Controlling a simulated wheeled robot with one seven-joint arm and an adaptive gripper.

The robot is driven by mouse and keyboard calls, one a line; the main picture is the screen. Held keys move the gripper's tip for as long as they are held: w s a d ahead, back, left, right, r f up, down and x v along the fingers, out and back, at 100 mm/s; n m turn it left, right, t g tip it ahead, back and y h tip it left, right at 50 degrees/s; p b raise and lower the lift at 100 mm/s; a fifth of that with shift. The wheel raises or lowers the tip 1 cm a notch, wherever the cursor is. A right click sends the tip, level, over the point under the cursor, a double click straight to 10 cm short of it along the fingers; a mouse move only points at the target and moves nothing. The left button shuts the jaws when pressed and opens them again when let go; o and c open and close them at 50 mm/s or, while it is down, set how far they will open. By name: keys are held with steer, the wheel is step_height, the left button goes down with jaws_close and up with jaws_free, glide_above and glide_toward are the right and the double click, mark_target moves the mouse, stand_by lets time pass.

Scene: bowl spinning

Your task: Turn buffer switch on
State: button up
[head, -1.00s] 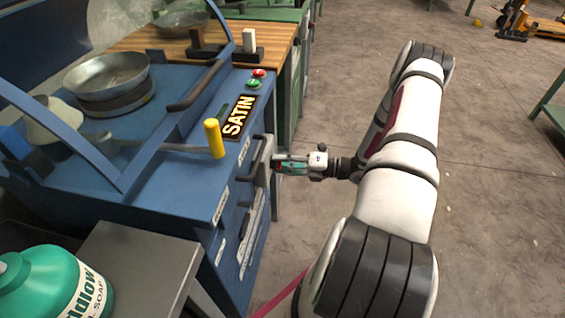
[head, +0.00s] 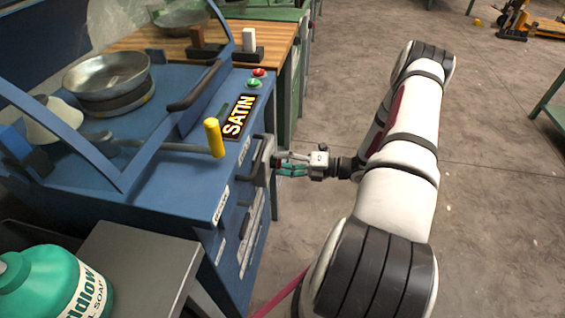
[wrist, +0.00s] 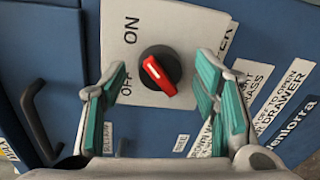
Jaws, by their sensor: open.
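The buffer switch is a red knob (wrist: 158,76) on a black round base, set on a pale plate (wrist: 190,30) with ON and OFF printed on it. The knob lies slanted, its white-marked end towards the upper left, between the two words. My gripper (wrist: 160,80) is open, with one teal-padded finger on each side of the knob. Gaps show between the pads and the knob, and nothing is held. In the head view my gripper (head: 290,163) faces the front of the blue machine (head: 225,180), close to the switch, which is mostly hidden there.
A dark handle (wrist: 42,120) is left of the plate, and labels (wrist: 285,95) are on its right. On the machine are a yellow-handled lever (head: 214,138), red and green buttons (head: 256,78), and a metal bowl (head: 107,75). Open floor (head: 500,180) lies to the right.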

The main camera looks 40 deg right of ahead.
steer(key=v, duration=1.1)
steer(key=shift+s+d, duration=0.2)
steer(key=shift+s, duration=0.1)
steer(key=shift+d, duration=0.1)
